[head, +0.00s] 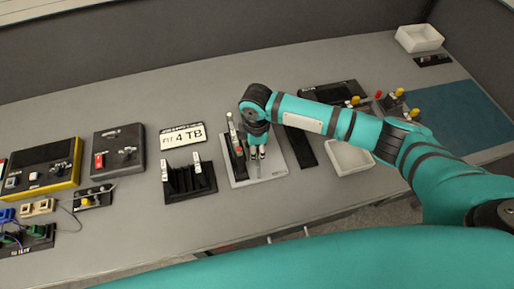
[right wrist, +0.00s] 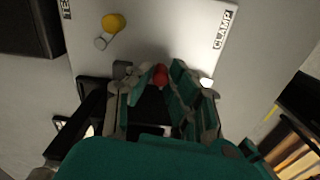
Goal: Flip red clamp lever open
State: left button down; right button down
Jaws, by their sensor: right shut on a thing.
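The red clamp lever (right wrist: 160,74) shows as a small red end between the fingers of my right gripper (right wrist: 158,88) in the right wrist view. The gripper is shut on it, and its fingers hide most of the lever. Below the red end lies a dark part, mostly hidden. In the head view my right gripper (head: 257,153) reaches down over a light grey plate (head: 271,172), and the red lever cannot be made out there. The plate also shows in the right wrist view (right wrist: 185,35), with the word CLAMP at its edge. My left gripper is not in view.
A yellow knob (right wrist: 113,22) is on the plate. Left of the plate stands a black slotted rack (head: 190,184); right of it are a dark strip (head: 300,146) and a white tray (head: 350,157). Dark switch boxes (head: 118,151) stand further left. The back of the bench is mostly clear.

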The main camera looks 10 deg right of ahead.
jog(key=shift+a, duration=0.1)
jog(key=c, duration=1.2)
grip_release()
jog(key=shift+c, duration=0.2)
